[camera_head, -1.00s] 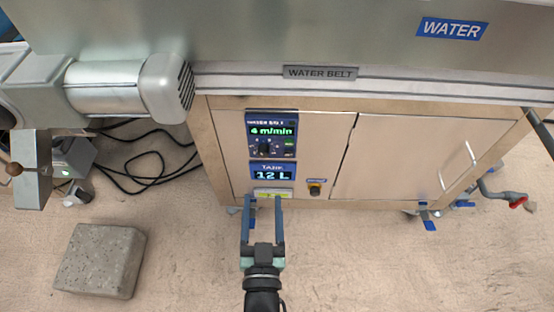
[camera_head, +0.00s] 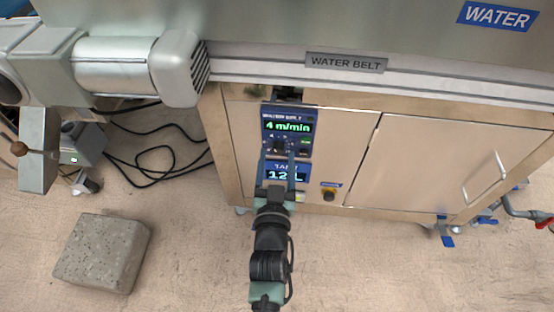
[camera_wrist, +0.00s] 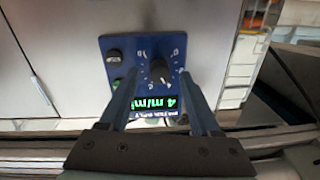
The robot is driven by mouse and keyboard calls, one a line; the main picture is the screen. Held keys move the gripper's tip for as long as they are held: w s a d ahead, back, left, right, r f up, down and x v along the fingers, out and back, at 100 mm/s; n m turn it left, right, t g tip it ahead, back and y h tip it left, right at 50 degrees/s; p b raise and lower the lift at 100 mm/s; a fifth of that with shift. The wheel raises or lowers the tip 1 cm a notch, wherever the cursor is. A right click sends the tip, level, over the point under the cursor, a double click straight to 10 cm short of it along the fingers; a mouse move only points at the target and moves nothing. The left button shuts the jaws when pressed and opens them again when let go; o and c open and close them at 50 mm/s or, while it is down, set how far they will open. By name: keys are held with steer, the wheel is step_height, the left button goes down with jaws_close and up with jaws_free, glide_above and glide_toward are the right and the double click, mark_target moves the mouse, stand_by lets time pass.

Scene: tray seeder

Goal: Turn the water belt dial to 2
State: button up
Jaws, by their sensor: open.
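The water belt panel (camera_head: 286,115) is blue, with a green display (camera_head: 287,127) reading 4 m/min. Its black dial (camera_wrist: 158,70) shows in the wrist view, ringed by white numbers, with a small black knob (camera_wrist: 115,56) and a green button beside it. In the head view the dial (camera_head: 279,144) is partly hidden by my gripper's fingers. My gripper (camera_head: 278,152) is open in front of the panel. In the wrist view the fingers (camera_wrist: 160,80) point at the panel on either side of the dial; I cannot tell whether they touch it.
Below, the tank display (camera_head: 287,175) reads 12 L, partly covered by my gripper. A cabinet door (camera_head: 440,160) is on the right. A motor (camera_head: 125,65) juts out upper left, and a stone block (camera_head: 103,252) lies on the floor.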

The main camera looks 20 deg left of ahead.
steer(key=shift+w+a, duration=0.1)
steer(key=shift+w, duration=0.2)
jaws_close()
steer(key=shift+n, duration=0.3)
steer(key=n, duration=0.4)
steer(key=shift+p, duration=0.3)
steer(key=n, duration=0.5)
steer(key=shift+n, duration=0.3)
stand_by(0.5)
